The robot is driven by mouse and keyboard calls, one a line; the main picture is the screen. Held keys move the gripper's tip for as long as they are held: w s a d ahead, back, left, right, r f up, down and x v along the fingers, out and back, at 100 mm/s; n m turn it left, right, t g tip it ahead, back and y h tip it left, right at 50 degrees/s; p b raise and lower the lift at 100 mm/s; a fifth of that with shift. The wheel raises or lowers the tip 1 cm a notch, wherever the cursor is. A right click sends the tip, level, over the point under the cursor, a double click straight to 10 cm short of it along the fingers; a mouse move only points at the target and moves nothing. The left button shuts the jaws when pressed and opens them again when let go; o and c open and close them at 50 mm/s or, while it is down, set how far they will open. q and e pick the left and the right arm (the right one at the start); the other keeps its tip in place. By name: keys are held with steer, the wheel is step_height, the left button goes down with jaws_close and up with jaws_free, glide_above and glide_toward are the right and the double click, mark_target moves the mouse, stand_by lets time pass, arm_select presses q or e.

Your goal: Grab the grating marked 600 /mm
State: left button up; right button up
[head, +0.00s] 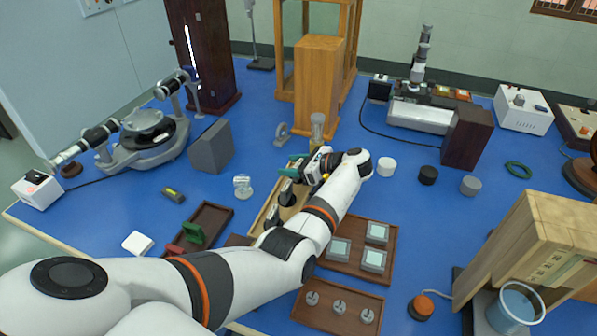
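Several square, pale, glassy plates in grey frames lie in a brown wooden tray (350,270) right of my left forearm: one at the upper right (377,232), one at the left (338,248) and one at the lower right (374,260). They look like gratings, but no 600 /mm marking is readable at this size. My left gripper (303,168) is beyond this tray, over the far end of a light wooden rack (262,217). Its fingers are small and partly hidden, so I cannot tell whether they are open or hold something. My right gripper is not in view.
A tray with several metal pieces (339,308) lies in front. A tray with green and red pieces (215,217) lies left. A spectrometer (147,137) stands far left, a wooden cabinet (525,245) right.

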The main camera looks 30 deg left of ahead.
arm_select(q)
steer(key=c, duration=0.6)
steer(key=shift+r, duration=0.1)
